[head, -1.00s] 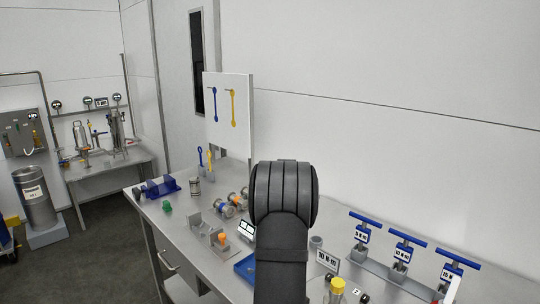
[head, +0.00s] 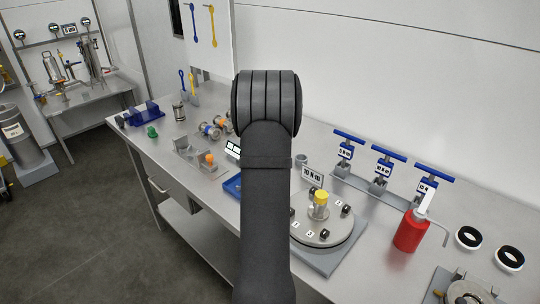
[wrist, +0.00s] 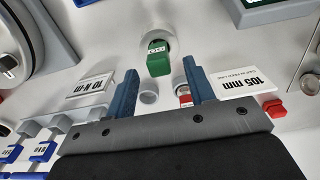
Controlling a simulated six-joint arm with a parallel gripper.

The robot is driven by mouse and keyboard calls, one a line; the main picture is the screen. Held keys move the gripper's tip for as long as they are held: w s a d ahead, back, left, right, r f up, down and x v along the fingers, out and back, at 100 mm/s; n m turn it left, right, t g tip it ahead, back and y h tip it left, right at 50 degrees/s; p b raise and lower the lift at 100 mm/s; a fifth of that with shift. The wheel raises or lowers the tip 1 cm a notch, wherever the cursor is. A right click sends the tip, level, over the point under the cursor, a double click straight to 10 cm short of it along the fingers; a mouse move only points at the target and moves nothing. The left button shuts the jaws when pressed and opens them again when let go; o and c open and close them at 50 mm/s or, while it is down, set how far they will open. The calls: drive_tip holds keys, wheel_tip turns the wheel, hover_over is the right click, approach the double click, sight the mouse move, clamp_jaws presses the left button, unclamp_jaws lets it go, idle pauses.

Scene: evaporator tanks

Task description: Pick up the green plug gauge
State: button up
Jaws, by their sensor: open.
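A green block with a small white label, which looks like the green plug gauge (wrist: 158,62), shows near the top middle of the wrist view. It is beside a round grey holder; whether it sits in it I cannot tell. My gripper (wrist: 160,70) is open, its two blue fingers apart. The green piece appears between and beyond the fingertips, and I see no contact. In the head view my arm hides the gripper and this spot. A different-looking green piece (head: 152,131) stands at the left of the bench there.
Near the fingers stand a "105 mm" card (wrist: 252,84), a "10 N·m" card (wrist: 90,86), a small empty ring (wrist: 149,97) and a red-topped piece (wrist: 184,96). The head view shows blue T-handles (head: 389,155), a red bottle (head: 411,232) and a round plate (head: 322,228).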

wheel_tip(320, 180, up, 13)
wheel_tip(320, 180, down, 12)
drive_tip(key=shift+s+d+r, duration=0.15)
drive_tip(key=shift+r, duration=0.1)
drive_tip(key=shift+f, duration=2.8)
clamp_jaws()
drive_tip(key=shift+r, duration=0.1)
